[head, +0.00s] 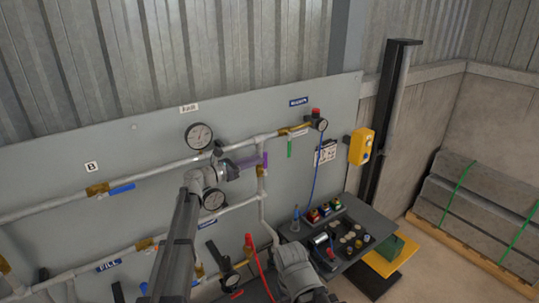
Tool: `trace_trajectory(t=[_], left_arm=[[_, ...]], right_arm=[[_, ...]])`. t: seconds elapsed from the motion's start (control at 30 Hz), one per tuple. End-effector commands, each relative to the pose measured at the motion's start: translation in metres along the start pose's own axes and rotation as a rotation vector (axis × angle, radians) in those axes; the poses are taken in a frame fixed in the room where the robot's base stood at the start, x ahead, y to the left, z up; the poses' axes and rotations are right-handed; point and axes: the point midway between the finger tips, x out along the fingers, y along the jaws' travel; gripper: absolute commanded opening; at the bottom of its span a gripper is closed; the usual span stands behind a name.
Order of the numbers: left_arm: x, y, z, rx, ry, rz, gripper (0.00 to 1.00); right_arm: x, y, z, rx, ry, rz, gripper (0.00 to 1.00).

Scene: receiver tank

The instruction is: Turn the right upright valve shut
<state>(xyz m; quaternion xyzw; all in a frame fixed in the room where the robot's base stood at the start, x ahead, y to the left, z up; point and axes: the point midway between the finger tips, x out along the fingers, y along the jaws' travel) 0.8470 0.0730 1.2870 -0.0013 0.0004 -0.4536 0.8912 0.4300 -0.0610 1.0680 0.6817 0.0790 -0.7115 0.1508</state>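The right upright valve (261,171) is a brass body on the short upright pipe at the right of the grey panel. Its purple lever (247,162) points left from the valve, roughly level and across the upright pipe. My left gripper (235,168) is at the left end of this lever, close to or touching it. Its fingertips are too small and too covered to show whether they are shut on the lever. My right arm shows at the bottom centre, but I cannot make out its gripper.
Round gauges (199,136) sit near my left arm. Other valves have blue (122,189) and green (289,148) levers. A dark bench (349,262) with small parts stands at the right, under a yellow box (361,146).

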Motion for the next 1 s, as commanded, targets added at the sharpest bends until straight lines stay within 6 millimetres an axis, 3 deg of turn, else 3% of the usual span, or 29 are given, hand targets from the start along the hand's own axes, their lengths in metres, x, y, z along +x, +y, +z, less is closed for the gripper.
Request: trace_trajectory(t=[0.27, 0.7, 1.0], left_arm=[[0.015, 0.001, 0.000, 0.002, 0.001, -0.001, 0.23], [0.075, 0.000, 0.000, 0.003, 0.001, -0.002, 0.23], [0.078, -0.001, 0.000, 0.003, 0.001, -0.001, 0.21]], right_arm=[[0.000, 0.000, 0.000, 0.000, 0.000, 0.000, 0.56], [0.000, 0.000, 0.000, 0.000, 0.000, 0.000, 0.56], [0.000, 0.000, 0.000, 0.000, 0.000, 0.000, 0.56]])
